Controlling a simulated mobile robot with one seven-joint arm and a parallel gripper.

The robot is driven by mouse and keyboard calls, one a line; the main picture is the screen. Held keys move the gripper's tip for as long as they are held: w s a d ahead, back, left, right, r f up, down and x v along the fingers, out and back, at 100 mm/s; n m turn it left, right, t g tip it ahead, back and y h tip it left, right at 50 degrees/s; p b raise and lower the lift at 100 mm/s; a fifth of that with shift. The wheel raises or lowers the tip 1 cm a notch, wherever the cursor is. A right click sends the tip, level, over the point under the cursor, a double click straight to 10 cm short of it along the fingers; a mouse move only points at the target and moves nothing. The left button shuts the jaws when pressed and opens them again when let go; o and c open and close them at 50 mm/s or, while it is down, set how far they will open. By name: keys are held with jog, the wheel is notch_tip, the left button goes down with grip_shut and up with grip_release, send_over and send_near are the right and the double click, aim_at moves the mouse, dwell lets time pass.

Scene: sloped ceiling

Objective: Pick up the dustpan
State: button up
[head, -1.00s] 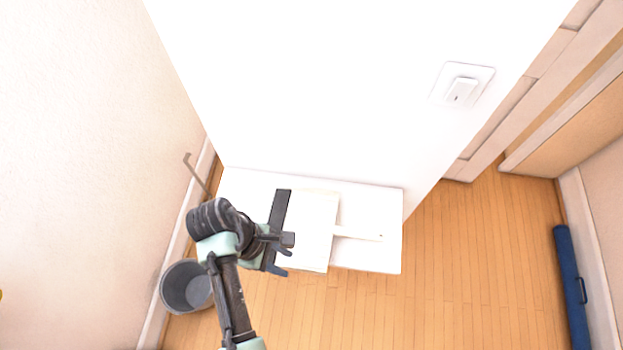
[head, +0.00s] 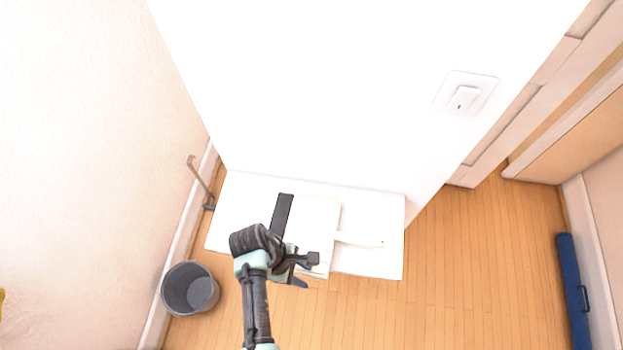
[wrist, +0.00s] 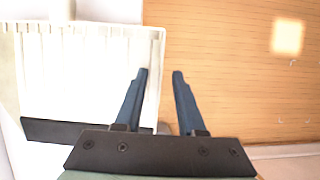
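The dustpan (head: 322,212) is cream-coloured with a black strip along its left edge and a pale handle pointing right. It lies on a low white surface (head: 375,263) against the white wall. It also shows in the wrist view (wrist: 90,70), ribbed, at the upper left with its black strip below. My gripper (head: 308,270) is over the near edge of the dustpan in the head view and hides part of it.
A grey bucket (head: 190,289) stands on the floor at left. A thin metal rod (head: 201,181) leans near the left wall. A blue rolled item (head: 573,285) lies along the right wall. The wooden floor (head: 460,285) right of the white surface is clear.

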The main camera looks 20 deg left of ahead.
grip_shut()
jog(key=shift+w, duration=0.1)
dwell(1.2)
